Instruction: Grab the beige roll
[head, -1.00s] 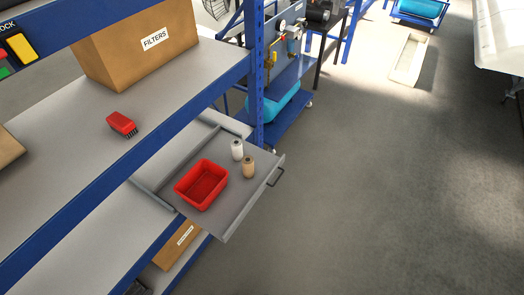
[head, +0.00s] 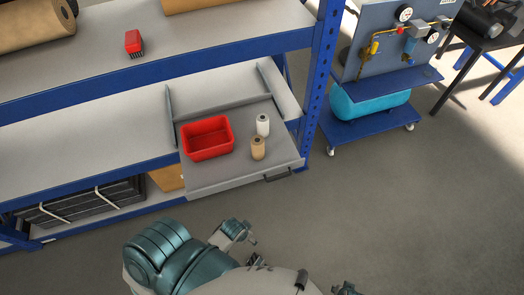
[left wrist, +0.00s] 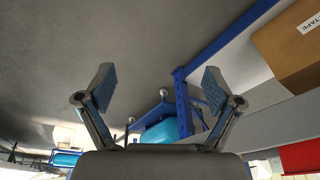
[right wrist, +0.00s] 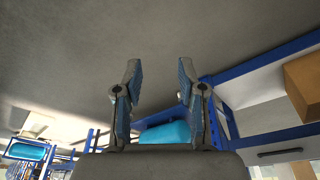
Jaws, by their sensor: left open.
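The beige roll (head: 258,149) stands upright on the pulled-out grey drawer (head: 222,178), near its front right corner. A white roll (head: 262,125) stands just behind it. My left gripper (left wrist: 157,80) is open and empty, with its two fingers spread in the left wrist view. My right gripper (right wrist: 160,75) also has its fingers apart, with nothing between them. In the head view my arm parts show at the bottom, in front of and below the drawer, clear of the roll. Neither wrist view shows the beige roll.
A red bin (head: 207,152) sits on the drawer left of the rolls. A blue rack post (head: 322,85) rises right of the drawer. A red brush (head: 134,43) lies on the upper shelf. A blue cart (head: 375,130) stands at the right. The floor before the drawer is open.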

